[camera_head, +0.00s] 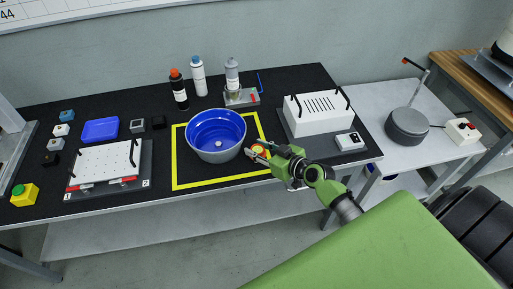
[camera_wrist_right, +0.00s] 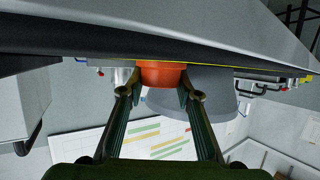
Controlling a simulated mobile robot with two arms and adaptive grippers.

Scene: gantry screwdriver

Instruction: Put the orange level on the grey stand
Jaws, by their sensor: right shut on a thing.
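My right gripper (camera_head: 258,152) is at the right side of the yellow-outlined square, just right of the blue bowl. It is shut on a small orange level (camera_wrist_right: 162,73), which sits between the fingertips in the right wrist view. In the head view only a bit of the level (camera_head: 259,149) shows, as the fingers cover it. Whether it touches the table is hard to tell. A small grey stand (camera_head: 241,98) with a grey bottle on it is at the back of the table. I cannot tell if this is the task's stand. My left gripper is not in view.
The blue bowl (camera_head: 216,134) stands inside the yellow outline, close to my right gripper. A white box with black handles (camera_head: 318,115) is to the right. A round grey device (camera_head: 406,127) with a post stands on the side table. The front of the yellow-outlined square is clear.

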